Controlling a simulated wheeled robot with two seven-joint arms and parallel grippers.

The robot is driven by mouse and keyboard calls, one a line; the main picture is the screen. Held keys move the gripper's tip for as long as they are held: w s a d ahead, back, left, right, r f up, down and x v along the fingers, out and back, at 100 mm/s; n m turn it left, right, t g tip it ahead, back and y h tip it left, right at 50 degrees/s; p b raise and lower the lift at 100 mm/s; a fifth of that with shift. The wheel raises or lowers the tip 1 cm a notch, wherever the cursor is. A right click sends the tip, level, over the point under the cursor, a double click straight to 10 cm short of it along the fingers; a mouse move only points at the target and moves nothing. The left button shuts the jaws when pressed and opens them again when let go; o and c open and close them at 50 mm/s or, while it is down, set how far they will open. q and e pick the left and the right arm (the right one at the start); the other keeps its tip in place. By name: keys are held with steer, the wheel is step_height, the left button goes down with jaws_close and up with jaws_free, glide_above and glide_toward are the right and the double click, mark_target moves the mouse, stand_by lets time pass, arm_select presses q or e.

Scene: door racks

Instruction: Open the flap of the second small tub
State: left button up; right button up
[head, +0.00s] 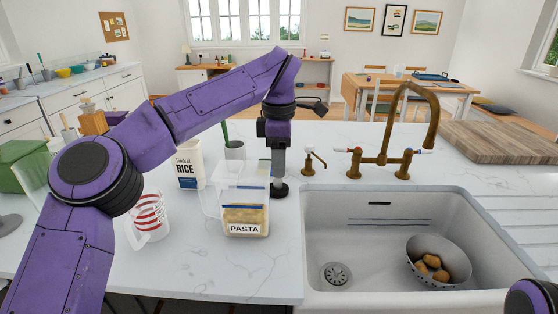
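A small clear tub labelled PASTA (246,212) stands on the white counter, left of the sink, with pasta in its lower part. A translucent panel shows at its left side; I cannot tell whether this is its flap. No other tub with this shape is clear to me. My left gripper (279,188) points down just behind and right of the tub's upper right edge. Its fingers are seen edge-on, so their opening and any contact with the tub cannot be made out. My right gripper is out of view; only a piece of my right arm shows at the bottom right.
The sink (360,260) holds a colander (456,262) with potatoes. A brass tap (402,125) rises behind the sink.

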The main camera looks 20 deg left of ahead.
mark_target(271, 170)
arm_select(q)
steer(key=shift+a, duration=0.1)
jaws_close()
steer(key=r+h+b, duration=0.1)
steer(key=a+t+h+b, duration=0.1)
steer(key=h, duration=0.1)
steer(key=r+h+b, duration=0.1)
steer(key=shift+s+a+r+h, duration=0.25)
steer(key=shift+a+r+h, duration=0.05)
steer(key=shift+a+r, duration=0.05)
steer(key=a+r+t+h+b, duration=0.1)
steer(key=a+h+b, duration=0.1)
steer(key=h+b, duration=0.1)
steer(key=s+a+r+t+h+b, duration=0.1)
steer(key=a+h+b, duration=0.1)
steer(key=b, duration=0.3)
steer(key=a+r+t+h+b, duration=0.1)
steer(key=a+h+b, duration=0.1)
steer(key=h+b, duration=0.2)
steer(key=shift+s+a, duration=0.2)
steer(key=shift+s, duration=0.2)
steer(key=shift+s+a+r+h+b, duration=0.2)
steer(key=shift+a+h+b, duration=0.45)
steer(key=shift+h+b, duration=0.25)
steer(key=shift+s+a, duration=0.1)
steer(key=shift+a, duration=0.05)
steer(key=shift+f, duration=0.1)
